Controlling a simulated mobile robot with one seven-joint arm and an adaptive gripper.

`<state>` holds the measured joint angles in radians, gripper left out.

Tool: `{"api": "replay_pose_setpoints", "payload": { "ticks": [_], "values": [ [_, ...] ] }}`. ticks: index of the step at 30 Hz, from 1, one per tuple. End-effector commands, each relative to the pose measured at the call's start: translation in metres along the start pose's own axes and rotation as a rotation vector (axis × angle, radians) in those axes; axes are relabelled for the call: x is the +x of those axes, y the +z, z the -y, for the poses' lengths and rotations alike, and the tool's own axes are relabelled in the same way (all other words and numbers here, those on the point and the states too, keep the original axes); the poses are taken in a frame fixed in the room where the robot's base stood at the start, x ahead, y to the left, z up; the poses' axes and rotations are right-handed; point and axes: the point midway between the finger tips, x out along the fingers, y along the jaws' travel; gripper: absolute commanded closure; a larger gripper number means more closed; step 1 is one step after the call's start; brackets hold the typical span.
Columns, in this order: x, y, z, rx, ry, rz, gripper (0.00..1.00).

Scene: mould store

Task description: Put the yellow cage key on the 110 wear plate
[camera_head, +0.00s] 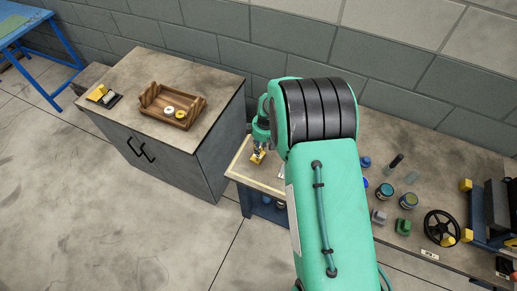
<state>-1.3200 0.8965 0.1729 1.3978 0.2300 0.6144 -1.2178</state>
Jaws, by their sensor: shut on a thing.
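My gripper (259,152) is small and partly hidden behind my green arm, above the left end of the workbench (240,172). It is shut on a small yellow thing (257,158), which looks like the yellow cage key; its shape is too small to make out. I cannot tell whether it touches the bench. I cannot pick out the 110 wear plate for sure, as no number is readable. My arm hides part of the bench.
A grey cabinet (214,106) at left bears a wooden tray (155,113) with two round pieces and a dark item with a yellow block (97,93). On the bench's right are several jars, a black handwheel (440,227) and a green block (403,227). A block wall runs behind.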

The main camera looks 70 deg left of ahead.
Motion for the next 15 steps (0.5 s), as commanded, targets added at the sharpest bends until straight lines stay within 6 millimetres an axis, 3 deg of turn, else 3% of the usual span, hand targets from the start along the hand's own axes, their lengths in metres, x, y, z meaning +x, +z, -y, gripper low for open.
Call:
{"api": "replay_pose_setpoints", "payload": {
  "ticks": [4, 15],
  "values": [
    [0.014, 0.002, 0.0, 0.0, -0.001, 0.0, 1.0],
    [0.017, 0.003, 0.0, -0.001, 0.001, 0.0, 1.0]
  ]
}}
